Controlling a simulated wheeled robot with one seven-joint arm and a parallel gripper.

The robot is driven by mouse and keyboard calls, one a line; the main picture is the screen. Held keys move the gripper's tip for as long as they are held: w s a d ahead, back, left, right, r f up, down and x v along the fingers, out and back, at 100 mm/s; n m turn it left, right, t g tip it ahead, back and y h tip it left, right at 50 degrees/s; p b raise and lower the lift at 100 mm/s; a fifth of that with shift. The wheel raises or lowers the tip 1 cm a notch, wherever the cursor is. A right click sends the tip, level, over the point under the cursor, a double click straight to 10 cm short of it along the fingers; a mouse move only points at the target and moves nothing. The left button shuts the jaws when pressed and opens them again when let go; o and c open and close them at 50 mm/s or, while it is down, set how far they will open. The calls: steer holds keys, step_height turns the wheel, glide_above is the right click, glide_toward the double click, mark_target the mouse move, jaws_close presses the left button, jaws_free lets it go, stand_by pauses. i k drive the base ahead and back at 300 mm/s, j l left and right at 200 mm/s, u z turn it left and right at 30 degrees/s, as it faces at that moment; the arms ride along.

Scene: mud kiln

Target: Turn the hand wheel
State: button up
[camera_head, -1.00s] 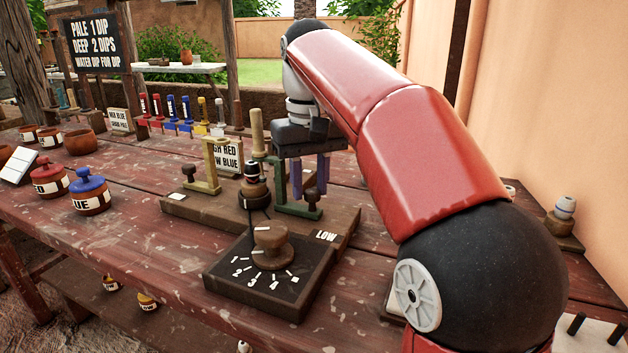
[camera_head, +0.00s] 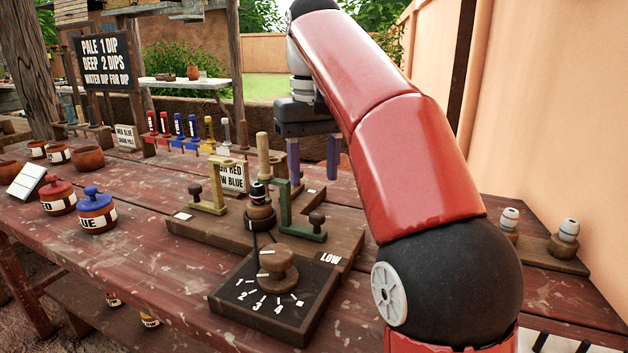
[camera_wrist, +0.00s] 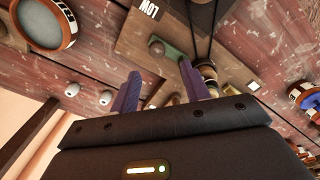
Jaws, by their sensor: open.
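A round wooden knob (camera_head: 278,267) stands on a dark dial plate (camera_head: 240,293) with white marks and numbers, at the front of the bench. It is the only wheel-like turning part I can make out, and I cannot tell if it is the hand wheel. My gripper (camera_head: 313,160) is open and empty, its two purple fingers pointing down above the bench, behind the dial and the green bracket (camera_head: 300,222). In the wrist view my gripper (camera_wrist: 160,75) has its fingers apart, with the green bracket (camera_wrist: 172,52) beyond them.
A wooden base with a yellow bracket (camera_head: 208,200), a post (camera_head: 263,155) and a black-banded spool (camera_head: 259,200) stands behind the dial. Red-lidded (camera_head: 57,195) and blue-lidded (camera_head: 96,208) pots stand left. Two small white-topped pieces (camera_head: 567,230) stand right, near the wall.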

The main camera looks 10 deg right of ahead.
mark_target(277, 276)
steer(key=k, duration=1)
